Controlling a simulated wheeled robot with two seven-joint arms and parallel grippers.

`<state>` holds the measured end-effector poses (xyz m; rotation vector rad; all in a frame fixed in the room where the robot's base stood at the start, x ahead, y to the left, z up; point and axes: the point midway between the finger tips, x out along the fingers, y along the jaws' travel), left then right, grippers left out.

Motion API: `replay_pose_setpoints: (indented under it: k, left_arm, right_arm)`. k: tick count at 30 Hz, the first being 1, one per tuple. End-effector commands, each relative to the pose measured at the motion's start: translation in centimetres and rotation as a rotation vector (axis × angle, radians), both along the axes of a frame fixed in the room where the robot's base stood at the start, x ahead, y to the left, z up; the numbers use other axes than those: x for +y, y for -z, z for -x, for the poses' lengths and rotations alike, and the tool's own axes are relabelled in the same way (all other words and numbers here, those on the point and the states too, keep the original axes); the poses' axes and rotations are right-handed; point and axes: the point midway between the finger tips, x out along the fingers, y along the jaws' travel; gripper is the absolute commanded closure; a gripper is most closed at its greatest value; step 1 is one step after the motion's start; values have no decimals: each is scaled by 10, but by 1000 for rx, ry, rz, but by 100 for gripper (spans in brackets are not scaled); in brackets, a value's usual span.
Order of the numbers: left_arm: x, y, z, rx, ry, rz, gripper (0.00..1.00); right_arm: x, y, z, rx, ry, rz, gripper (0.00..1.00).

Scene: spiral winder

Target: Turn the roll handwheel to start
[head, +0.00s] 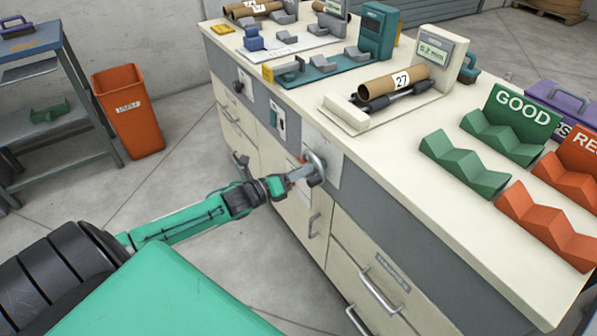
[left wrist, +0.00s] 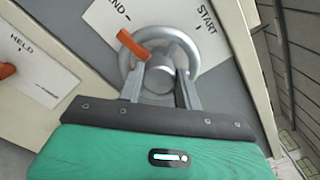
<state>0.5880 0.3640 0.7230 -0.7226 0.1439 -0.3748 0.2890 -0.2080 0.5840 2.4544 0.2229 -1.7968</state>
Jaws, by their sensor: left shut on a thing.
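The roll handwheel (head: 319,164) is a silver ring on the grey front band of the long bench. In the left wrist view the handwheel (left wrist: 190,48) has a thick round hub, and an orange pointer (left wrist: 133,45) crosses its rim at the upper left. A white plate behind it (left wrist: 178,15) carries the words END and START. The pointer is on the END side, away from START. My left gripper (head: 297,176) reaches in from the left, its fingers (left wrist: 160,76) shut on the hub from both sides. My right gripper is out of view.
A cardboard roll marked 27 (head: 394,85) lies on a winder on the benchtop. Green GOOD (head: 480,160) and orange (head: 545,222) racks stand to the right. Drawer handles (head: 378,292) stick out below. An orange bin (head: 129,110) stands on the floor at left.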

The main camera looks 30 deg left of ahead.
Motion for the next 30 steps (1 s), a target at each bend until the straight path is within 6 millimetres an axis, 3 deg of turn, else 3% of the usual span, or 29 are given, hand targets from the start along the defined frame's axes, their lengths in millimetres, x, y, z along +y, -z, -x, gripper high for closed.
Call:
replay_pose_setpoints:
  k: [14,24,30]
  left_arm:
    - [2,-2,-1,150,-1,361,88]
    - [2,-1,-1,273,-1,661,88]
    - [2,0,-1,345,-1,837,88]
  right_arm:
    - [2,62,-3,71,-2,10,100]
    - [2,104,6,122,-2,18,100]
    - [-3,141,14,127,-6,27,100]
